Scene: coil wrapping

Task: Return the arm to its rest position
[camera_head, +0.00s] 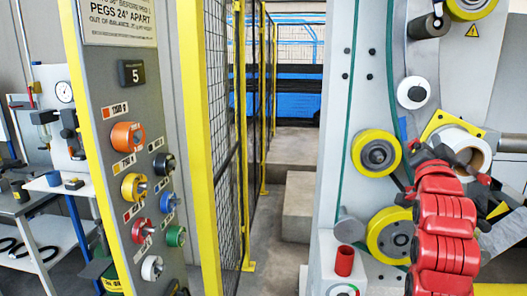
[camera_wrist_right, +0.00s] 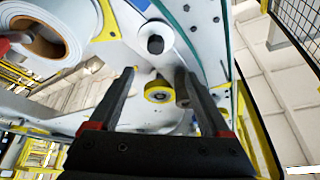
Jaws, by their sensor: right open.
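My right arm rises in red segments at the right of the head view. Its dark gripper (camera_head: 471,165) is in front of the wrapping machine, near a white roll (camera_head: 477,144) on a yellow bracket, which it partly overlaps. In the wrist view the right gripper (camera_wrist_right: 158,80) has its two black fingers spread wide with nothing between them touching. Beyond them are a yellow-rimmed roller (camera_wrist_right: 158,91) and a white roller (camera_wrist_right: 155,44). The white roll (camera_wrist_right: 68,22) with a brown core shows at upper left there. My left gripper is in neither view.
A grey peg panel (camera_head: 105,85) with yellow edges and several coloured spools stands at left.

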